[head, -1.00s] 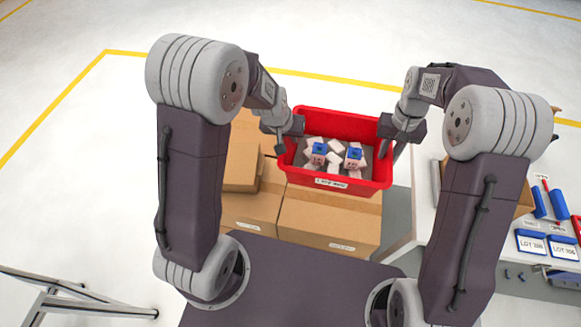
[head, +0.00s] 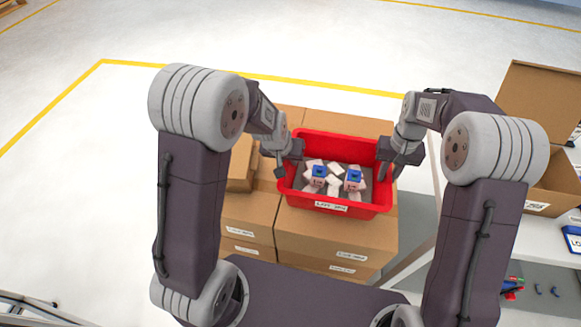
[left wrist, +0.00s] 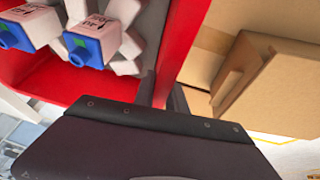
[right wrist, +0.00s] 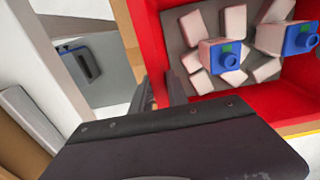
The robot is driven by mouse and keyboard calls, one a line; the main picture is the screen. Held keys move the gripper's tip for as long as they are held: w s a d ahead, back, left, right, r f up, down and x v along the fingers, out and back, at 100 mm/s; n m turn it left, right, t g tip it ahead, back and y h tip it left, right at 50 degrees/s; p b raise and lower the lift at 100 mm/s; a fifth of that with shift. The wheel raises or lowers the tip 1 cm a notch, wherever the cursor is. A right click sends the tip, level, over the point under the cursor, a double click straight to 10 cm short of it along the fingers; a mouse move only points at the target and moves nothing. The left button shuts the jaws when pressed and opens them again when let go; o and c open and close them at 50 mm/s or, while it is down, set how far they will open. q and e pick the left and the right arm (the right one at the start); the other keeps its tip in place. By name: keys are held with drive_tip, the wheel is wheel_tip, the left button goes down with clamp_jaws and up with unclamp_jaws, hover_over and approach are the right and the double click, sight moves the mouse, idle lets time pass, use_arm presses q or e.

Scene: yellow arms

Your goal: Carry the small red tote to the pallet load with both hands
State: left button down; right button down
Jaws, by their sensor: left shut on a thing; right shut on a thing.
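The small red tote (head: 330,206) is held between my two grippers, over the cardboard boxes of the pallet load (head: 330,238). My left gripper (head: 284,168) is shut on the tote's left wall, which also shows in the left wrist view (left wrist: 182,50). My right gripper (head: 388,168) is shut on the right wall, seen in the right wrist view (right wrist: 150,45). The tote looks level. I cannot tell whether its base touches the boxes below.
A smaller carton (head: 241,165) lies on the load left of the tote. A white table (head: 470,235) at the right holds an open cardboard box (head: 545,188). Yellow lines mark the open floor behind the load.

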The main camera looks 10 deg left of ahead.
sight(382, 183)
use_arm(q)
drive_tip(key=shift+d+r, duration=0.1)
drive_tip(key=shift+d, duration=0.15)
use_arm(e)
drive_tip(key=shift+a, duration=0.4)
